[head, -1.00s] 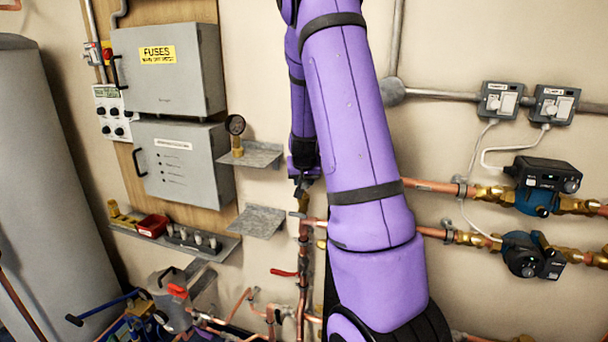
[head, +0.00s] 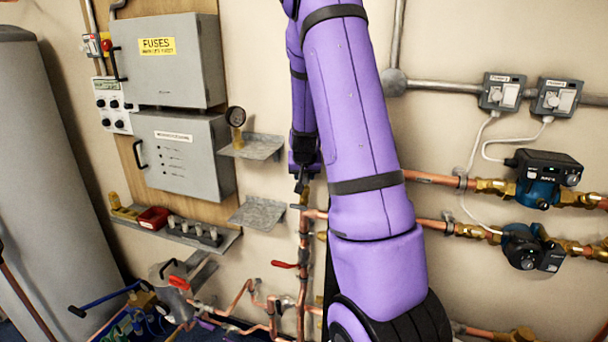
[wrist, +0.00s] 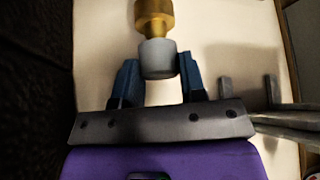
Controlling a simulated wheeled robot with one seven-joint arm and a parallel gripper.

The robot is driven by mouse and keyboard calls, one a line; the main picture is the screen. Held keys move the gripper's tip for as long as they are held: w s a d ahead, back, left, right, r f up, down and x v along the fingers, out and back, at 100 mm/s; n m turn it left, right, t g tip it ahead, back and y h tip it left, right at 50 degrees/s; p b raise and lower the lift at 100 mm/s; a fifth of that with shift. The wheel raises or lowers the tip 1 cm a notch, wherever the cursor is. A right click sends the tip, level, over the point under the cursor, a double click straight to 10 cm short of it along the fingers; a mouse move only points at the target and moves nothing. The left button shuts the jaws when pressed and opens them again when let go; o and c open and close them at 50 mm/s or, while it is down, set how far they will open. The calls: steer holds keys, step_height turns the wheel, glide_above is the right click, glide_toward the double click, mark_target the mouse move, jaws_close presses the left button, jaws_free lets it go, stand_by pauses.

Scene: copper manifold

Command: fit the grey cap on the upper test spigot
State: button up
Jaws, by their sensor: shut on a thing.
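My gripper (wrist: 159,66) is shut on the grey cap (wrist: 158,60), which sits between its two blue fingertips in the wrist view. A brass fitting (wrist: 154,18), apparently the test spigot, is in line with the cap and meets it in the picture. I cannot tell whether the cap is seated on it or only against it. In the head view my gripper (head: 301,183) is small, just above a brass piece (head: 304,198) on top of the vertical copper pipe. The cap is not clear there, and my arm hides part of the area.
Two small metal shelves (head: 262,146) (head: 258,216) stick out left of the gripper; the upper one carries a gauge (head: 237,124). A longer shelf (head: 221,245) holds a red tray (head: 154,219) and small fittings. A red-handled valve (head: 284,264) is below. Pumps (head: 545,180) and pipes are at right.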

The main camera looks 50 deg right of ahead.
steer(key=shift+f, duration=0.95)
stand_by(0.6)
steer(key=o, duration=1)
steer(key=shift+r, duration=0.15)
steer(key=shift+v, duration=5.25)
